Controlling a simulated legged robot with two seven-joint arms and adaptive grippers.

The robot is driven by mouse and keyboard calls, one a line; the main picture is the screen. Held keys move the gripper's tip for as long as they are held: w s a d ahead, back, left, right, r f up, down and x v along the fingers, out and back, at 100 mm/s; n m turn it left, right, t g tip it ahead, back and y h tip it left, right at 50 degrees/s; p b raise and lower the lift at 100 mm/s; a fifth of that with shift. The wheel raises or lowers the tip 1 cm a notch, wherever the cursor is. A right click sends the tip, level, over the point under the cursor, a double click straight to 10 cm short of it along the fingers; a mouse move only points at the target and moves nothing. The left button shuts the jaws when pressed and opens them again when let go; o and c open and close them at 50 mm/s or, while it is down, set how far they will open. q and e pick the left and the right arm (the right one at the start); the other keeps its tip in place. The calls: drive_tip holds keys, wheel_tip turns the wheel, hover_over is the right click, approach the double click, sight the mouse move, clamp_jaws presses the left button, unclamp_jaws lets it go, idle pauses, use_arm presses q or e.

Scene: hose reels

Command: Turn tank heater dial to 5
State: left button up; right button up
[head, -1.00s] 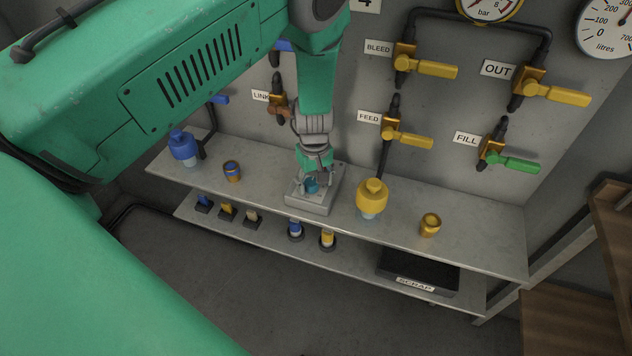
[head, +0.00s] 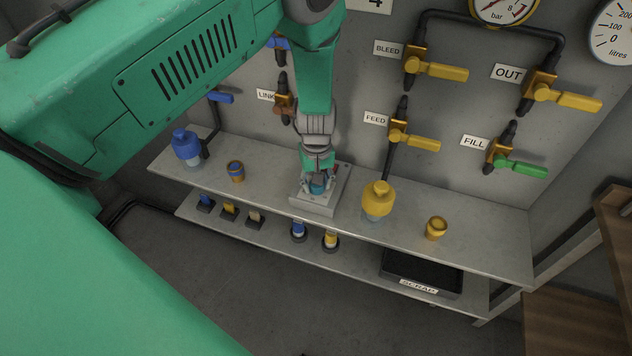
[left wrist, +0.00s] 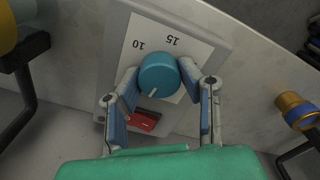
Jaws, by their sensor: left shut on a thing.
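The tank heater is a grey box (head: 318,206) on the upper shelf, with a teal dial that shows best in the left wrist view (left wrist: 159,74). The dial has a pale pointer line at its lower edge in that view. The white scale plate (left wrist: 150,32) shows 10 and 15; its other marks are hidden by the dial and fingers. A red switch (left wrist: 143,122) is on the box near the fingers. My left gripper (head: 318,182) is over the box, its two fingers shut on either side of the dial. My right gripper is not in view.
A blue-capped bottle (head: 186,146) and a blue-and-gold fitting (head: 236,171) stand left of the heater. A yellow-capped bottle (head: 377,198) and a gold fitting (head: 436,228) stand right. Valves with yellow handles, such as FEED (head: 415,140), are on the wall behind. A scrap tray (head: 420,274) is below.

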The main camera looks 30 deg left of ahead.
use_arm(q)
drive_tip(key=m, duration=0.4)
drive_tip(key=shift+d+m, duration=0.2)
drive_tip(key=shift+m, duration=0.1)
drive_tip(key=shift+s+f+m, duration=0.1)
drive_tip(key=shift+m, duration=2.4)
drive_tip(key=shift+a, duration=0.1)
drive_tip(key=o, duration=1.1)
drive_tip(key=shift+o, duration=0.2)
drive_tip(key=shift+r, duration=0.4)
wheel_tip(320, 180, up, 11)
